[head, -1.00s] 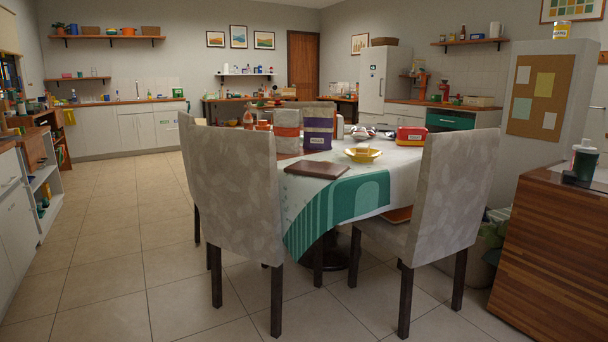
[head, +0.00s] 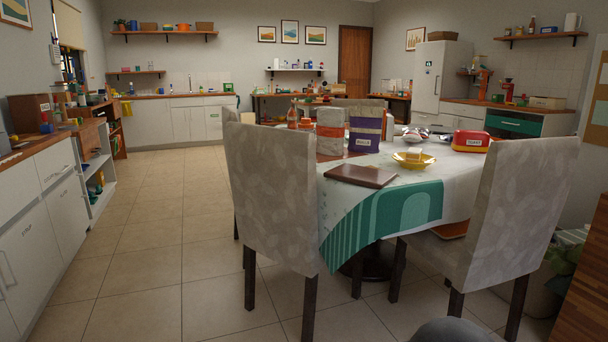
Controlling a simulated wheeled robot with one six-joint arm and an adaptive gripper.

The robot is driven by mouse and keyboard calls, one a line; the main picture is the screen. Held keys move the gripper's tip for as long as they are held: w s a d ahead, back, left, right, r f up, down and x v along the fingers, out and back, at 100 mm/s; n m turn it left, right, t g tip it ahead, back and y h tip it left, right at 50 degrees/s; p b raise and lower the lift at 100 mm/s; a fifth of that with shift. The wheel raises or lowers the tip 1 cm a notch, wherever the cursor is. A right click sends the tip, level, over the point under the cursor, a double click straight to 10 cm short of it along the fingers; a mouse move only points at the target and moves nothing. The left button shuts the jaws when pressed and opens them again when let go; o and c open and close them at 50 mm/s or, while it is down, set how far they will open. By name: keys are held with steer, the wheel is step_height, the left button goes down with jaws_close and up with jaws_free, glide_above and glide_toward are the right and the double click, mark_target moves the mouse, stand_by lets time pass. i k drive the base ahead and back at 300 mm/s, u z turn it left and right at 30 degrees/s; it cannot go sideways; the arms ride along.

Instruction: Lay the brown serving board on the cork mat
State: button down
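A flat brown board (head: 361,175), which looks like the serving board, lies on the near edge of the round dining table, on the white and green tablecloth (head: 385,222). It lies between the two near chairs. A reddish-brown flat patch (head: 328,157) shows under the bags behind it; I cannot tell whether this is the cork mat. No other cork mat is clear in the head view. My gripper is not in view. A dark grey rounded shape at the bottom edge may be part of me.
A patterned chair (head: 275,190) stands left of the board, another (head: 515,215) right. A purple bag (head: 365,130), a grey-and-red bag (head: 330,132), a yellow dish (head: 414,159) and a red toaster (head: 470,141) crowd the table. Open floor (head: 165,230) lies left, beside white cabinets (head: 40,235).

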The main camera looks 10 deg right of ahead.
mark_target(364, 176)
steer(key=u, duration=0.1)
steer(key=i, duration=0.7)
steer(key=z, duration=0.8)
steer(key=i, duration=0.6)
steer(key=z, duration=0.5)
